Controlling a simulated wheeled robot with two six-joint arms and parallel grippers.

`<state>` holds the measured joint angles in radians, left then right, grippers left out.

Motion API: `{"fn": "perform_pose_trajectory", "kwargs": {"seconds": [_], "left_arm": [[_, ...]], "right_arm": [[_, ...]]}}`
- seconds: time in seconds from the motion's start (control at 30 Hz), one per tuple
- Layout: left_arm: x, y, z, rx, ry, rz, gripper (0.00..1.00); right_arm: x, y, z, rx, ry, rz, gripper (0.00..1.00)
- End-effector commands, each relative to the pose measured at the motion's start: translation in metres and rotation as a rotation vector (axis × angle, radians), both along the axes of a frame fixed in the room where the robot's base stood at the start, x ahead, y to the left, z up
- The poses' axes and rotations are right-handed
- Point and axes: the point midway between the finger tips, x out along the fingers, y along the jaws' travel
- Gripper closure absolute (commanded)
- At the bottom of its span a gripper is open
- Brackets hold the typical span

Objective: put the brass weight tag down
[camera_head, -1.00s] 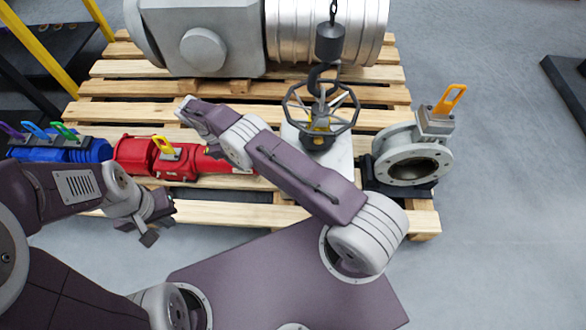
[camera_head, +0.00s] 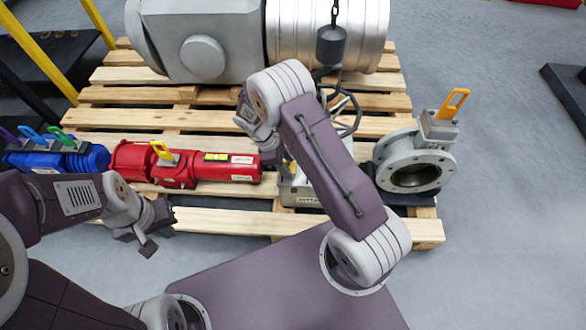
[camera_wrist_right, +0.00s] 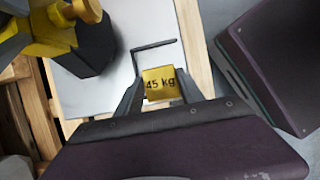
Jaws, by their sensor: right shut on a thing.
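The brass weight tag (camera_wrist_right: 159,84) is a small yellow plate marked "45 kg". In the right wrist view it sits between the two dark fingertips of my right gripper (camera_wrist_right: 155,92), which is shut on it. The tag is over a white plate (camera_wrist_right: 98,92); I cannot tell whether it touches it. In the head view my right wrist is above the pallet's middle, and the arm hides the tag and fingertips. My left gripper (camera_head: 148,235) hangs at the pallet's front left, away from the tag; its jaw opening is unclear.
A red actuator (camera_head: 190,165) lies left of my right arm and a blue one (camera_head: 60,157) further left. A grey flanged valve (camera_head: 415,160) stands at right. A hook weight (camera_head: 331,46) hangs above the handwheel (camera_head: 348,112), which my arm partly hides. The wooden pallet (camera_head: 220,220) has bare front slats.

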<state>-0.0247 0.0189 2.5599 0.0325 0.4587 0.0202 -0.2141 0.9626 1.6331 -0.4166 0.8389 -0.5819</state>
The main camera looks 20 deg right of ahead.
Motion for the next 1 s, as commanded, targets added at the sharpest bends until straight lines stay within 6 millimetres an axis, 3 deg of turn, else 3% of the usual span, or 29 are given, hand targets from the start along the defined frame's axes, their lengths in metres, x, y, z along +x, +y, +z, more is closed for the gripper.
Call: {"fn": "perform_pose_trajectory", "kwargs": {"seconds": [0.07,0.17,0.53,0.57,0.63,1.0], "left_arm": [[0.000,0.000,-0.011,0.000,0.000,0.000,1.00],[0.000,0.000,-0.024,0.000,0.000,0.000,1.00],[0.000,0.000,-0.021,0.000,0.000,0.000,1.00],[0.000,0.000,-0.021,0.000,0.000,0.000,1.00],[0.000,0.000,-0.021,0.000,0.000,0.000,1.00],[0.000,0.000,-0.016,0.000,0.000,0.000,1.00]], "right_arm": [[-0.008,-0.016,-0.004,0.000,0.000,-0.005,0.99],[-0.009,-0.017,-0.019,0.000,0.001,0.000,0.99],[-0.009,-0.017,-0.019,0.000,0.002,-0.001,0.99],[-0.009,-0.017,-0.019,0.000,0.002,-0.001,0.52],[-0.009,-0.017,-0.019,0.000,0.002,-0.001,0.33],[-0.008,-0.016,-0.011,0.001,-0.001,-0.001,0.33]]}}
